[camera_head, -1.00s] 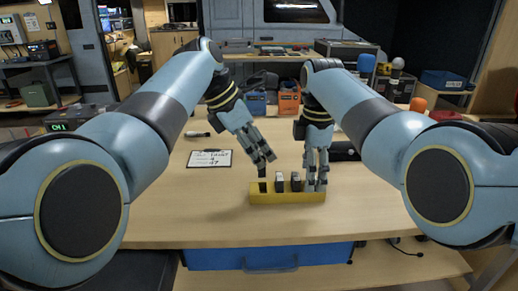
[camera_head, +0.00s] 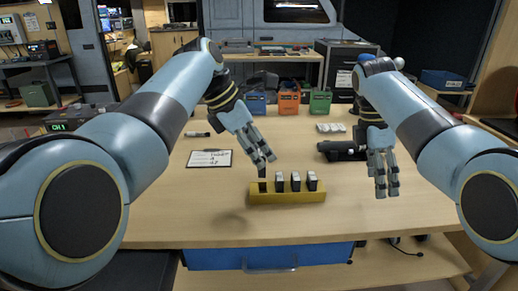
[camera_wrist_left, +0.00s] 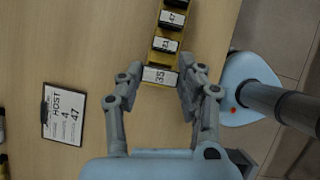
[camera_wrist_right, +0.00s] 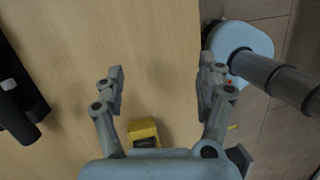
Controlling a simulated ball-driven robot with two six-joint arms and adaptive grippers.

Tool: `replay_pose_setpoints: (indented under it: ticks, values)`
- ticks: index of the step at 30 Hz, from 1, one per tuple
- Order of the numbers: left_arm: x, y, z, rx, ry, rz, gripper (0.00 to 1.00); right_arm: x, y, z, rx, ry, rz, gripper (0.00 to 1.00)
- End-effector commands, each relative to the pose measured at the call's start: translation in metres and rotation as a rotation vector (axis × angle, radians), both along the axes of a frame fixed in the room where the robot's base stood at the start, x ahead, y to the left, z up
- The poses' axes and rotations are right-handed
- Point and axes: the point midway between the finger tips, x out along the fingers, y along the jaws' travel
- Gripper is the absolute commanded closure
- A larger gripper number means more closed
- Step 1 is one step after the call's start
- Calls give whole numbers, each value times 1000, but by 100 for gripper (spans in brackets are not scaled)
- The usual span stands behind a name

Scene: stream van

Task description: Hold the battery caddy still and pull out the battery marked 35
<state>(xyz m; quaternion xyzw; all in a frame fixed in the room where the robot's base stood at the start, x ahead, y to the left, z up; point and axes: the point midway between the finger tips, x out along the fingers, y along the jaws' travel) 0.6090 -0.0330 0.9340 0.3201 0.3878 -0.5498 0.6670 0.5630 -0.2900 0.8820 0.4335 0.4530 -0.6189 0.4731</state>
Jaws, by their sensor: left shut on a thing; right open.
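The yellow battery caddy (camera_head: 287,197) lies on the table with several dark batteries in a row. The battery marked 35 (camera_wrist_left: 160,76) is at its left end in the head view; others marked 21 (camera_wrist_left: 165,45) and 47 (camera_wrist_left: 172,17) show in the left wrist view. My left gripper (camera_head: 267,160) is shut on battery 35, tilted over that end. The battery's lower part (camera_head: 262,187) still meets the caddy; I cannot tell how far it is raised. My right gripper (camera_head: 384,188) is open and empty, right of and apart from the caddy, whose end (camera_wrist_right: 143,130) shows in the right wrist view.
Blue, orange (camera_head: 289,103) and green bins stand at the back. The front tabletop is clear.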

Motion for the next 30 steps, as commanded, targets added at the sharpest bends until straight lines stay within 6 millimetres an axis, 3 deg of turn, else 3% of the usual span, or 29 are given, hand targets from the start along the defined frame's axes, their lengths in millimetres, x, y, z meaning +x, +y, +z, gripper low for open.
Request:
replay_pose_setpoints:
  ticks: [1, 18, 24, 30]
  values:
    - [-4, -7, 0, -8, 4, -8, 100, -5, -11, -3, -15, 14, -9, 27]
    - [-4, -7, 0, -8, 4, -8, 100, -59, -118, -25, -176, 159, -97, 27]
    - [-3, -7, 0, -8, 4, -7, 100, -73, -141, -27, -213, 192, -116, 27]
    - [-3, -7, 0, -8, 4, -7, 100, -78, -150, -27, -225, 204, -123, 27]
